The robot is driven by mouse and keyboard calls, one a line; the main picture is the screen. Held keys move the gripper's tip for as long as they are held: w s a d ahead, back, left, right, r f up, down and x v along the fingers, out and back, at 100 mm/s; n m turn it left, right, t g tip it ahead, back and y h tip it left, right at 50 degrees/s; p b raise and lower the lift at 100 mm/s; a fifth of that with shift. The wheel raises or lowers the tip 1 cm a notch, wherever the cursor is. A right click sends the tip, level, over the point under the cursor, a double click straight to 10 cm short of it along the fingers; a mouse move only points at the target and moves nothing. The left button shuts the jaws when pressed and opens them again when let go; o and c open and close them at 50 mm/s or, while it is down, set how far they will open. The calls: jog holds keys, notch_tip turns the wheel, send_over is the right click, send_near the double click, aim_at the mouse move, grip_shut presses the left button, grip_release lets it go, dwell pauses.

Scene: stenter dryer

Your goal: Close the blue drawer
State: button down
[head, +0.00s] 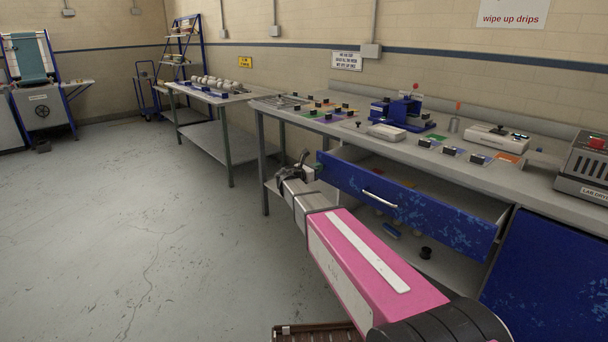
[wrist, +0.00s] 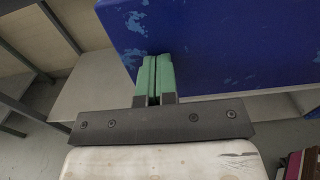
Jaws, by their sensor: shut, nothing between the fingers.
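The blue drawer (head: 410,205) under the long grey workbench stands pulled out, with its interior showing behind the front panel. Its front is worn blue with pale speckles and a silver bar handle (head: 380,199). My gripper (head: 319,167) is at the left end of the drawer front, away from the handle. In the wrist view the green fingers (wrist: 155,76) are shut together and empty. Their tips overlap the lower edge of the blue drawer front (wrist: 220,45). I cannot tell whether they touch it.
A blue cabinet panel (head: 545,275) is right of the drawer. A lower shelf (head: 440,262) below it holds small items. The benchtop carries a blue device (head: 402,112) and a grey oven-like box (head: 585,165). Open floor (head: 150,230) lies to the left.

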aim_at(343, 158)
jog(key=x, duration=1.5)
jog(key=shift+w+d, duration=0.15)
jog(key=shift+w, duration=0.05)
jog(key=shift+w+d, duration=0.1)
jog(key=shift+s+a, duration=0.25)
jog(key=shift+s, duration=0.05)
jog(key=v, duration=1.4)
jog(key=s+d+f+m+g+y, duration=0.3)
jog(key=s+d+f+m, duration=0.1)
jog(key=s+f+m, duration=0.3)
jog(key=s+d+f+m+g+y, duration=0.2)
jog(key=s+d+f+m+g, duration=0.25)
jog(key=s, duration=0.55)
jog(key=s+a+f+m+g+y, duration=0.1)
jog(key=s+a+f+m+y, duration=0.1)
jog(key=s, duration=0.4)
jog(key=s+a+f+m+g+y, duration=0.1)
jog(key=s+a+f+m+y, duration=0.1)
jog(key=s+m, duration=0.4)
jog(key=s+a+f+m+g+y, duration=0.1)
jog(key=s+a+f+m+y, duration=0.1)
jog(key=s+f+m+y, duration=0.2)
jog(key=s+m+y, duration=0.1)
jog(key=s, duration=0.1)
jog(key=shift+s+f+m+y, duration=0.3)
jog(key=shift+s+m, duration=0.05)
